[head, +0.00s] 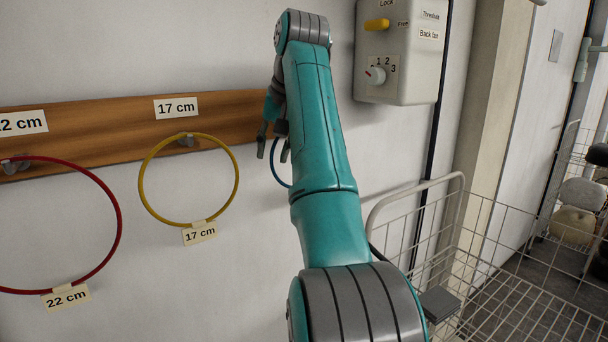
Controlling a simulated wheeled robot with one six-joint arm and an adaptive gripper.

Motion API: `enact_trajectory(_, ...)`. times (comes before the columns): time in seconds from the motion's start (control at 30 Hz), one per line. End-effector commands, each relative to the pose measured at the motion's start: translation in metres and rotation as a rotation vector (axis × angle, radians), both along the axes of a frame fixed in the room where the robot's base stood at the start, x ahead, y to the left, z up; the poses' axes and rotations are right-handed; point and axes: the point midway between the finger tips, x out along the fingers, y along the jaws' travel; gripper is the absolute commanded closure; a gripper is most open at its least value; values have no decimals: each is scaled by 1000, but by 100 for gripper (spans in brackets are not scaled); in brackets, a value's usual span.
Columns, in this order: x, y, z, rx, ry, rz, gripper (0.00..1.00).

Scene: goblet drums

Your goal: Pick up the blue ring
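The blue ring (274,170) hangs near the wall, to the right of the yellow ring. Only a short left arc of it shows; my arm hides the rest. My gripper (273,152) is in front of the wooden rail, at the upper left of that arc. Its two dark fingers point down with a gap between them, so it looks open. The ring's arc comes up close to the right finger. I cannot tell whether they touch or whether the ring passes between the fingers. The blue ring's hook and label are hidden.
A yellow ring (148,203) marked 17 cm and a red ring (119,217) marked 22 cm hang from the wooden rail (92,138). A control box (398,50) is on the wall at upper right. A wire cart (459,205) stands at lower right.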

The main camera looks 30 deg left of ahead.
Motion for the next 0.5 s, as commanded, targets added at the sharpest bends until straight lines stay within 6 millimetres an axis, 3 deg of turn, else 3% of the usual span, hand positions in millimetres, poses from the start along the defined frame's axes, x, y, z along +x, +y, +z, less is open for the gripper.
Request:
enact_trajectory(0.07,0,0,0,0,0,0,63)
enact_trajectory(0.1,0,0,0,0,0,0,68)
enact_trajectory(0.23,0,0,0,0,0,0,100)
enact_trajectory(0.5,0,0,1,1,-1,0,100)
